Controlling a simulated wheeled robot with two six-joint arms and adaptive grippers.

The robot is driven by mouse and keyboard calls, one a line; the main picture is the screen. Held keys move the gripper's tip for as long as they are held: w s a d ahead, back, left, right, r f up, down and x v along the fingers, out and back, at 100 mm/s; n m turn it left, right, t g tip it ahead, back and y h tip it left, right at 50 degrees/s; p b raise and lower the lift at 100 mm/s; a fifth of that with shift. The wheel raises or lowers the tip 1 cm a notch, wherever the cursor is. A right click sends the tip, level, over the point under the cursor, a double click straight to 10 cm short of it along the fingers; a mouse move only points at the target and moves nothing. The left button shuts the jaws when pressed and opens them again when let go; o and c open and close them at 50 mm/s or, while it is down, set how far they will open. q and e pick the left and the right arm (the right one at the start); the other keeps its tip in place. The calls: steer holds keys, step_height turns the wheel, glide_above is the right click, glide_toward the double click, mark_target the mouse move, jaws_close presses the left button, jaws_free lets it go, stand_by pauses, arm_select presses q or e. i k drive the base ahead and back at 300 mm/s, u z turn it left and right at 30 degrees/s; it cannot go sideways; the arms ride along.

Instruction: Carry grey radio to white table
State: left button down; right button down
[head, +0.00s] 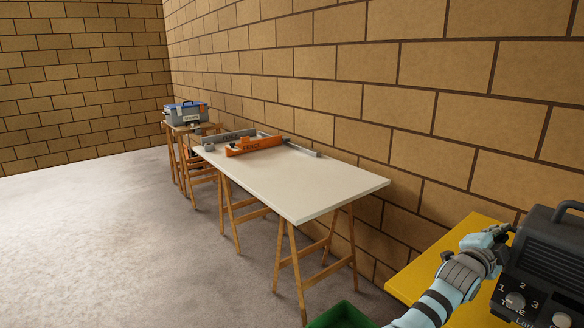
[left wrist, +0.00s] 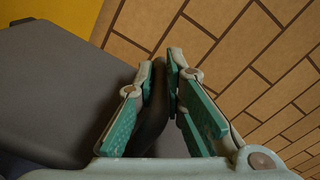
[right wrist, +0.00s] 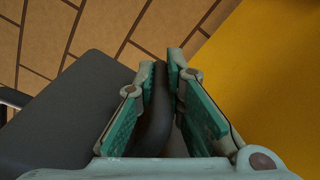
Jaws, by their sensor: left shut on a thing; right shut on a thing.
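The dark grey radio (head: 545,270), with dials and numbers on its front, is at the right edge in the head view, partly cut off. It is at the yellow surface; I cannot tell whether it touches it. My left gripper (head: 492,238) is at the radio's left side. In the left wrist view its fingers (left wrist: 168,75) are shut on a dark bar of the radio (left wrist: 60,90). In the right wrist view my right gripper (right wrist: 168,80) is shut on a similar dark bar of the radio (right wrist: 85,110). The white table (head: 330,187) stands on wooden trestles at the middle.
An orange tool (head: 254,145) and grey metal pieces lie at the white table's far end; its near half is bare. Behind it a wooden stand (head: 178,130) holds a blue-grey toolbox (head: 187,112). A green container (head: 342,316) is at the bottom. The yellow table (head: 432,262) is beside the brick wall.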

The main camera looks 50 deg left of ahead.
mark_target(290, 180)
steer(key=z, duration=0.15)
steer(key=k, duration=0.2)
steer(key=u, duration=1.4)
steer(key=i, duration=0.65)
steer(key=u, duration=0.75)
steer(key=i, duration=1.6)
steer(key=z, duration=0.5)
